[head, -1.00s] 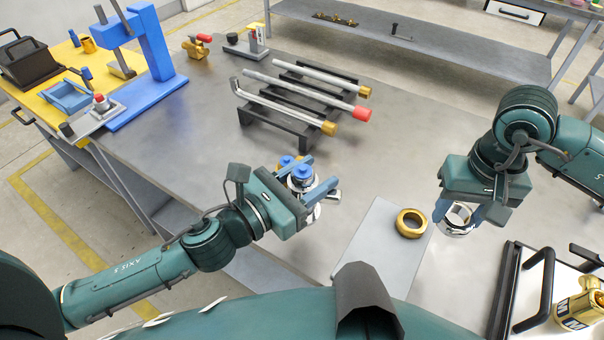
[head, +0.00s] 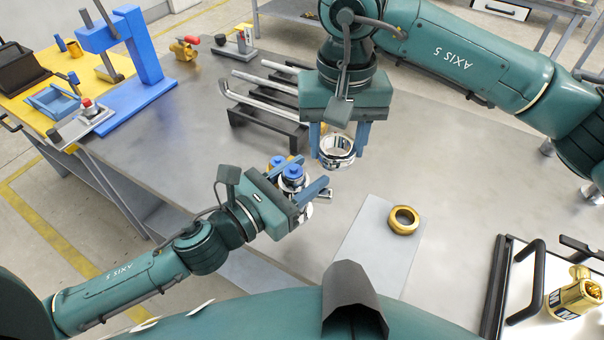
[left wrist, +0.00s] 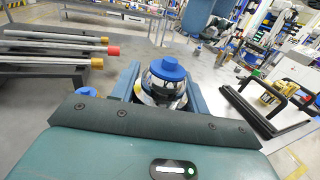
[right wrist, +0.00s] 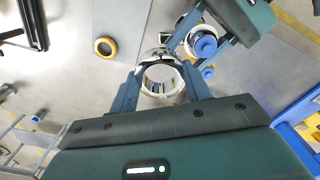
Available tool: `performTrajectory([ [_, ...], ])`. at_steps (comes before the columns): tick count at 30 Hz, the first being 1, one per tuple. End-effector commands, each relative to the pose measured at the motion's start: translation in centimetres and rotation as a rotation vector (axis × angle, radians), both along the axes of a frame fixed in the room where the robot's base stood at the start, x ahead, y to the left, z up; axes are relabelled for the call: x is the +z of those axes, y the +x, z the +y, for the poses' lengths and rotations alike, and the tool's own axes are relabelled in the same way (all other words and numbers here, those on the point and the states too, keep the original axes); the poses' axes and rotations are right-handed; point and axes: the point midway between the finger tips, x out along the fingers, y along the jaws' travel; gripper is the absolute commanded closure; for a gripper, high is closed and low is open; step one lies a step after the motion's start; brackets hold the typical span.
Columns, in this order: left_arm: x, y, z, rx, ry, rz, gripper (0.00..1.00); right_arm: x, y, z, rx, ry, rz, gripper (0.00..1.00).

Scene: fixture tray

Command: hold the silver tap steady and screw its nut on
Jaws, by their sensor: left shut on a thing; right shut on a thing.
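The silver tap (head: 296,185) has a blue cap and stands at the table's near side. My left gripper (head: 312,192) is shut on it; the tap also shows between the fingers in the left wrist view (left wrist: 165,82). My right gripper (head: 340,143) is shut on the silver nut (head: 337,151), a shiny ring, and holds it above the table, up and to the right of the tap, apart from it. In the right wrist view the nut (right wrist: 160,76) sits between the fingertips, with the tap (right wrist: 196,36) close to its upper right.
A brass nut (head: 403,220) lies on a grey mat (head: 372,245) to the right. A black rack (head: 262,125) with pipes stands behind, partly hidden by my right arm. A blue press (head: 140,60) is at the far left. A brass valve (head: 575,296) lies at the right.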

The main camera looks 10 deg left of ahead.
Motion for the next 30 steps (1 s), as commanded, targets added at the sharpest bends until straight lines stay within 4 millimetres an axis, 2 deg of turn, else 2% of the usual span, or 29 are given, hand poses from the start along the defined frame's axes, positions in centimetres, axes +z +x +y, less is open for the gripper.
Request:
performTrajectory([
  [1,0.3,0.0,0.0,-0.001,-0.003,-0.005,1.00,0.9,-0.3,1.7,0.019,0.000,-0.004,0.74],
  [3,0.3,0.0,0.0,-0.001,-0.003,-0.005,1.00,1.8,-0.8,3.3,0.034,0.001,-0.003,0.74],
  [9,0.3,0.0,0.0,-0.001,-0.003,-0.005,1.00,3.1,-1.8,5.9,0.059,0.000,0.000,0.74],
  [23,0.3,0.0,0.0,-0.001,-0.003,-0.005,1.00,3.2,-1.9,6.2,0.063,0.001,0.000,0.74],
  [30,0.3,0.0,0.0,-0.001,-0.003,-0.005,1.00,1.8,-1.9,6.2,0.063,0.000,0.002,0.74],
])
